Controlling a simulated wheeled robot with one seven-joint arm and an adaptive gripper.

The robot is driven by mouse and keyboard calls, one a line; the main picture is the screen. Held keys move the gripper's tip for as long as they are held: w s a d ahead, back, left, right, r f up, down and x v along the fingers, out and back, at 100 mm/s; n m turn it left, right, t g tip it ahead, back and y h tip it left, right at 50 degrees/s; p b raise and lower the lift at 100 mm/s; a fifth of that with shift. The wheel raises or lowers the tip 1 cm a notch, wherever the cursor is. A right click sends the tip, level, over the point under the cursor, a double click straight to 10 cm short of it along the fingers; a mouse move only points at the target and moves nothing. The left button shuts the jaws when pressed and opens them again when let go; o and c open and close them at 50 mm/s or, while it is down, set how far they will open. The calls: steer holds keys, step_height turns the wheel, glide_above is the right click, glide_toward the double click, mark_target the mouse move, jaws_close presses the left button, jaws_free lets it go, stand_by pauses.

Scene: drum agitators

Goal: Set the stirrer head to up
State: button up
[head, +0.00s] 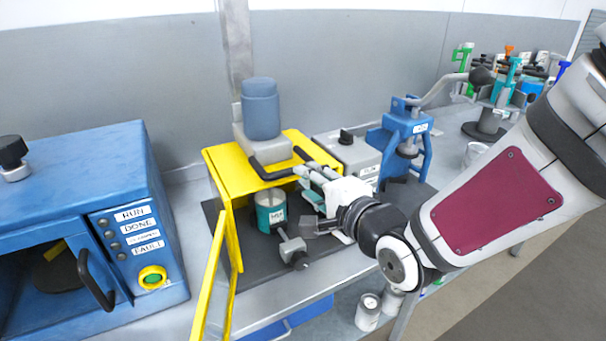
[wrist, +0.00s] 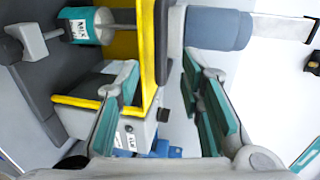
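The stirrer head is a grey block (head: 262,147) with a blue-grey motor (head: 261,108), sitting at the top of a yellow frame (head: 222,163). A black bar handle (head: 272,175) sticks out from its front. A teal labelled can (head: 271,213) stands inside the frame. My gripper (head: 306,176) is at the right end of the handle. In the wrist view, my gripper (wrist: 160,75) is open, its teal-padded fingers wide apart. The black handle (wrist: 162,40) shows between and beyond them, with the motor (wrist: 218,28) at right. I cannot tell whether the fingers touch the handle.
The yellow door (head: 210,285) stands open at the front. A grey clamp-like part (head: 292,250) sits before the can. A blue cabinet (head: 80,190) is at left. A grey box with a black knob (head: 346,147) and a blue press (head: 405,135) stand close at right.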

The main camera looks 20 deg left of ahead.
steer(key=x, duration=0.7)
steer(key=shift+c, duration=0.4)
jaws_close()
